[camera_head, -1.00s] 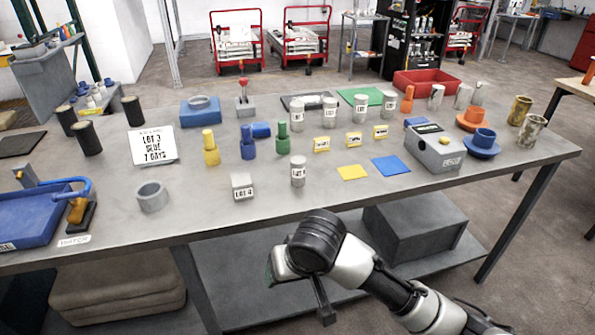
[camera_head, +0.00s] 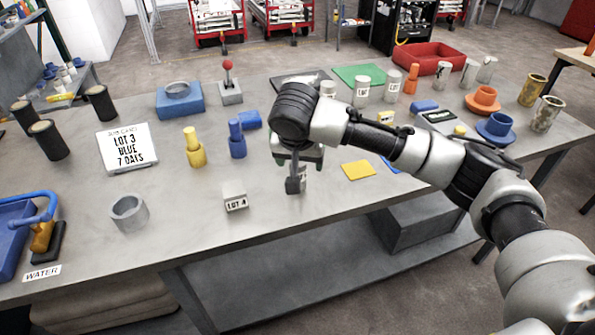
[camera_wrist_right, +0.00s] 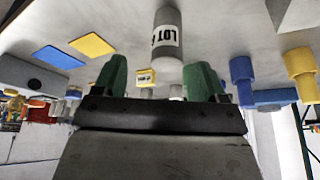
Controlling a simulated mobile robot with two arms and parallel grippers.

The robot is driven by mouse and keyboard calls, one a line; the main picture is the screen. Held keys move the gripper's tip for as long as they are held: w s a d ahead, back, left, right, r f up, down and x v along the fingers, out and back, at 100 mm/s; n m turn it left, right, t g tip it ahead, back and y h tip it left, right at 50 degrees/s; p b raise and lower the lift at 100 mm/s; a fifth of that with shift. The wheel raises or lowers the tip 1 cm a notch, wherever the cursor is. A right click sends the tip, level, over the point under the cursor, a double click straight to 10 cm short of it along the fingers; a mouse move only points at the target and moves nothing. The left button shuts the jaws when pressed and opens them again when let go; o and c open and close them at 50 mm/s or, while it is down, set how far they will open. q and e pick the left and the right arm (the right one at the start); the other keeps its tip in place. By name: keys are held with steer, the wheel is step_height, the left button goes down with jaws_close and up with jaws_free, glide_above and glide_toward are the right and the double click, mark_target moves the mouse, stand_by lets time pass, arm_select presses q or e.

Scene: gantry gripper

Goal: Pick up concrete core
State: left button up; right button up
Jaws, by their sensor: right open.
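A grey concrete core (camera_wrist_right: 167,20) with a white LOT label is just beyond my right gripper in the wrist view. In the head view my right gripper (camera_head: 295,180) hides most of this core, and only a sliver of label shows beside it. In the wrist view the right gripper's green fingers (camera_wrist_right: 160,80) are apart, with the core beyond the gap between them and not clasped. More labelled grey cores (camera_head: 362,92) stand upright farther back on the table. My left gripper is out of view.
A small LOT 4 block (camera_head: 235,203), a grey ring (camera_head: 130,213) and a LOT 3 BLUE 7 DAYS card (camera_head: 128,148) are left of the gripper. Yellow (camera_head: 194,148) and blue (camera_head: 237,140) bottle-like pieces stand nearby. A yellow square (camera_head: 358,170) lies to the right.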

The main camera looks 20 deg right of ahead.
steer(key=shift+w+d+f, duration=0.1)
steer(key=shift+w+f, duration=0.15)
steer(key=shift+f, duration=0.3)
steer(key=shift+w+f, duration=0.25)
steer(key=shift+f, duration=0.05)
steer(key=x, duration=0.4)
steer(key=shift+w+a+f+p, duration=0.15)
steer(key=shift+a+p, duration=0.15)
steer(key=shift+w+f, duration=0.1)
steer(key=shift+f, duration=0.15)
steer(key=shift+c, duration=0.3)
steer(key=c, duration=0.9)
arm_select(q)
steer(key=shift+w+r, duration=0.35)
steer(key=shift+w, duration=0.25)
arm_select(e)
steer(key=shift+c, duration=0.9)
steer(key=shift+r, duration=0.1)
